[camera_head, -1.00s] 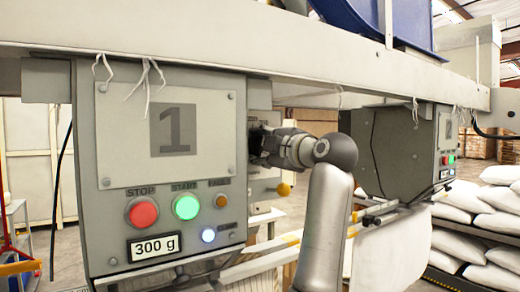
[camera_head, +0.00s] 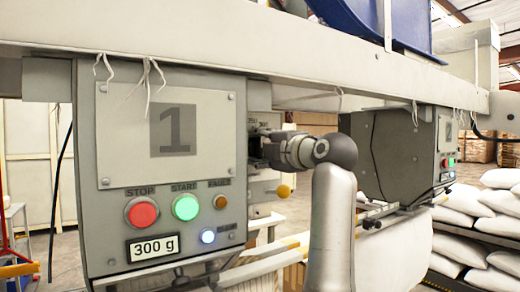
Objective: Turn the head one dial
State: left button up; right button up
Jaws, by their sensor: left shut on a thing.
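The head one control box (camera_head: 112,225) hangs under the beam, with a large "1" plate (camera_head: 174,130) on its front. Its display (camera_head: 155,247) reads 300 g. My left gripper (camera_head: 258,150) is at the box's right side face, shut on the dial there. The gripper's fingers and wrist hide the dial itself. Small scale marks (camera_head: 262,124) show just above the gripper. My right gripper is not in view.
On the box front are a red stop button (camera_head: 141,212), a lit green start button (camera_head: 186,207) and an amber fault lamp (camera_head: 221,201). A yellow knob (camera_head: 284,191) is below my gripper.

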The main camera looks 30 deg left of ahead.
pick_arm(q)
jog(key=o, duration=1)
jog(key=shift+o, duration=0.2)
jog(key=v, duration=0.7)
jog(key=shift+d, duration=0.25)
